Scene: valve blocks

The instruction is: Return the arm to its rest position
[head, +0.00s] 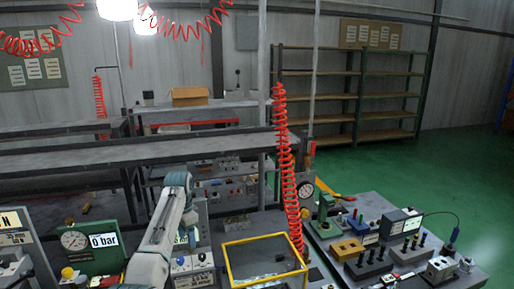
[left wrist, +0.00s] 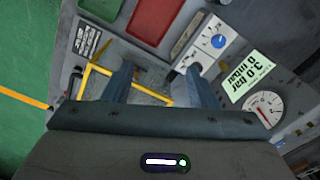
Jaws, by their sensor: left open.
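My left arm (head: 160,235) rises from the bottom of the head view and bends near its top. In the left wrist view, my left gripper (left wrist: 160,70) has its two blue-grey fingers spread apart with nothing held between them. A yellow frame (left wrist: 94,82) shows behind and between the fingers; I cannot tell how far below them it is. The same yellow frame (head: 266,238) stands to the right of my arm in the head view. My right gripper is in neither view.
A gauge panel (head: 90,245) reading 0 bar stands left of my arm. A red coiled hose (head: 287,170) hangs beside the yellow frame. A bench (head: 375,215) with valve blocks stands at right.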

